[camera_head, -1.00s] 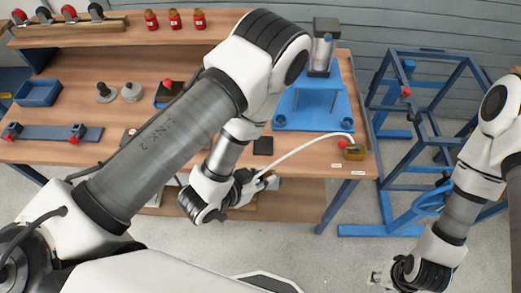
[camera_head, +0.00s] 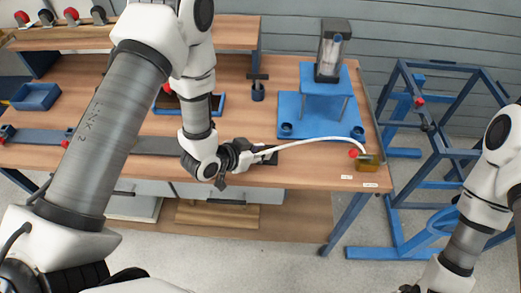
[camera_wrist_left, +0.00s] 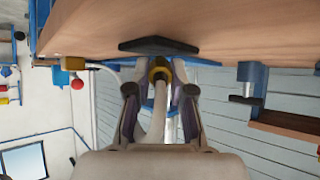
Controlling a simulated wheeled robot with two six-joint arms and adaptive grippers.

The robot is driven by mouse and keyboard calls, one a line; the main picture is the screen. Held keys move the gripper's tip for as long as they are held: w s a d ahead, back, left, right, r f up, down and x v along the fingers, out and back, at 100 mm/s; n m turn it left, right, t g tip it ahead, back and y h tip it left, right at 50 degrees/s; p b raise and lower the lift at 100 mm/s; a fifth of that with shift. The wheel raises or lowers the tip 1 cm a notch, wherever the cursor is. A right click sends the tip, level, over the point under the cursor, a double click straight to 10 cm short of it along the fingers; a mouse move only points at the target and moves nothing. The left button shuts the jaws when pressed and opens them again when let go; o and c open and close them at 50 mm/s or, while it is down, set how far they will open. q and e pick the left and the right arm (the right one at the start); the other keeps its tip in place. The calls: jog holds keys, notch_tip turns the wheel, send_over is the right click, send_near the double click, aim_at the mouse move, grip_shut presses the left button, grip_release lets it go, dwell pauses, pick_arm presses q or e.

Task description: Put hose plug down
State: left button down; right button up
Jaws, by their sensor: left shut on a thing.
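My left gripper (camera_head: 262,153) is shut on the hose plug, low over the front edge of the workbench. In the left wrist view the plug's yellow collar (camera_wrist_left: 160,70) sits between the two fingertips (camera_wrist_left: 160,82). The pale hose (camera_head: 310,141) arcs right from the gripper to a yellow box (camera_head: 368,164) at the bench's right front corner. A flat dark pad (camera_wrist_left: 158,46) on the bench lies just beyond the plug; I cannot tell whether they touch. The fingers mostly hide the plug in the head view. My right gripper is out of the picture.
A blue stand (camera_head: 325,85) with a clear cylinder unit (camera_head: 332,48) is behind the hose. A red knob (camera_head: 353,153) is beside the yellow box. A blue tray (camera_head: 36,97) is at the left. Bare wood (camera_head: 232,127) shows behind the gripper. A blue frame (camera_head: 400,190) stands right.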

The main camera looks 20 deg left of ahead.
aim_at(259, 152)
pick_arm(q)
jog(key=c, duration=1)
grip_release()
jog(key=shift+f, duration=0.1)
jog(key=shift+r, duration=0.3)
jog(key=v, duration=0.4)
jog(key=shift+s+a+b, duration=0.2)
jog(key=shift+s+b, duration=0.1)
jog(key=shift+b, duration=0.05)
jog(key=p+v, duration=0.1)
jog(key=v, duration=0.2)
jog(key=shift+r, duration=0.35)
jog(key=p+v, duration=0.4)
jog(key=p, duration=0.1)
jog(key=shift+s+f, duration=0.15)
jog(key=shift+f, duration=0.1)
